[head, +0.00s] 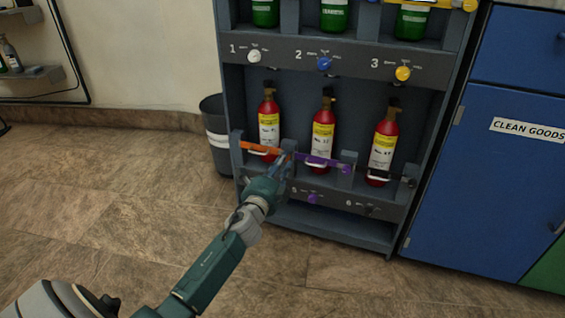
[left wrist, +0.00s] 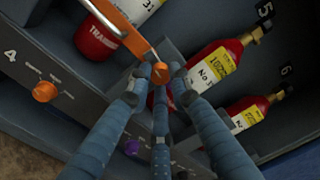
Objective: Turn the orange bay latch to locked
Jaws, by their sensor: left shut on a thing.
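An orange bar (head: 259,147) runs across the front of the lower left bay, in front of a red cylinder (head: 268,128). In the left wrist view the bar (left wrist: 122,25) ends in a round orange end piece (left wrist: 160,71). My left gripper (head: 287,160) is at that right end, with its fingers shut around the end piece; its fingertips also show in the left wrist view (left wrist: 160,75). A separate orange knob (left wrist: 43,92) sits on the panel by the number 4, clear of the fingers. In the head view my arm hides this knob. My right gripper is not in view.
A purple bar (head: 325,162) crosses the middle bay, close right of my gripper. Red cylinders (head: 323,135) (head: 384,141) stand in the other bays. A grey bin (head: 214,135) is left of the rack, blue cabinets (head: 490,170) right. The floor in front is clear.

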